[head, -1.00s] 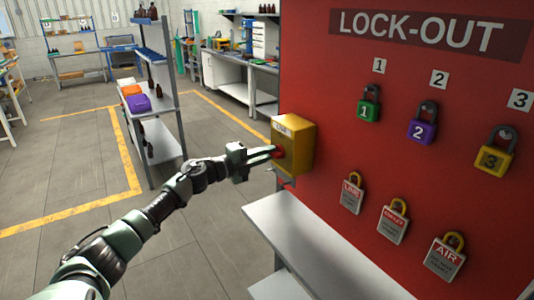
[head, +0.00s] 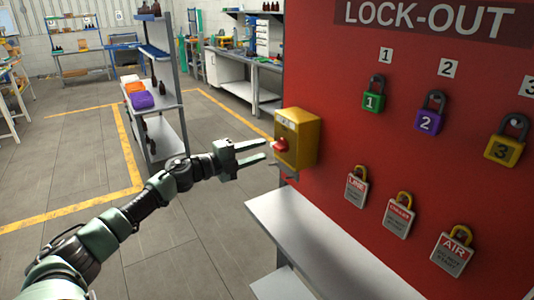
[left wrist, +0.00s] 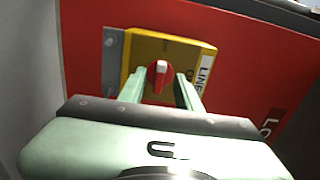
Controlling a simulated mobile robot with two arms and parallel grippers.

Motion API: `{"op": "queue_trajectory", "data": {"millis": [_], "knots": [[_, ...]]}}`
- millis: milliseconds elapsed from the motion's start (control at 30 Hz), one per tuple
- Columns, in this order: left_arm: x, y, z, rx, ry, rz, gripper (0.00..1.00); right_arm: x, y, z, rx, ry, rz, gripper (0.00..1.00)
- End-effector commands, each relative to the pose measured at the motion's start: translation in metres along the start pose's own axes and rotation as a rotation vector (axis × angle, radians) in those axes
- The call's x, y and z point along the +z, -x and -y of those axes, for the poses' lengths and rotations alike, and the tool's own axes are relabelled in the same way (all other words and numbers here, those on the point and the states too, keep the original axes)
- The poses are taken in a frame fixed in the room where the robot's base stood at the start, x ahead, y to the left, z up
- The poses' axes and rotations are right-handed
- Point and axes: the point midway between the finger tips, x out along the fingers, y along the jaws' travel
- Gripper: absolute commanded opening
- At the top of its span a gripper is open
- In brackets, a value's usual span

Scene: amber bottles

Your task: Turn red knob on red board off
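The red knob (head: 281,146) is on the side face of a yellow box (head: 303,139), which is mounted at the left edge of the red board (head: 330,100). In the left wrist view the red knob (left wrist: 159,76) shows a white mark, and the yellow box (left wrist: 182,50) has a label partly reading "LINE". In the left wrist view the fingers (left wrist: 160,88) appear on both sides of the knob. My right gripper is not in view.
Numbered padlocks, such as the green one (head: 373,98), and tags, such as the LINE tag (head: 356,188), hang on the board. A white shelf (head: 300,230) juts out below. A grey rack (head: 165,80) stands behind my left arm; open floor lies left.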

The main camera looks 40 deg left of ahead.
Motion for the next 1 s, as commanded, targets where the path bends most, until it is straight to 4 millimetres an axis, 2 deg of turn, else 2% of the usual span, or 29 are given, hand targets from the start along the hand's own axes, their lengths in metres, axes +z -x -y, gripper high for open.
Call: {"op": "queue_trajectory", "data": {"millis": [33,100,300,900,1000], "knots": [[-0.001,0.008,-0.005,0.005,-0.002,-0.001,0.34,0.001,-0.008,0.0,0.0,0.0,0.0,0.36],[0.0,0.016,-0.004,0.004,-0.001,0.0,0.34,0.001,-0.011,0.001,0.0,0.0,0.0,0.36],[0.0,0.031,-0.001,0.001,0.001,0.0,0.34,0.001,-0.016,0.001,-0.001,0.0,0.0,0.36],[0.0,0.033,0.001,0.0,0.001,-0.001,0.34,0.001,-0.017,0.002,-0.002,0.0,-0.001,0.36],[0.002,0.034,-0.005,0.001,0.012,0.006,0.34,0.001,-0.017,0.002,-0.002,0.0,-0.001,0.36]]}}
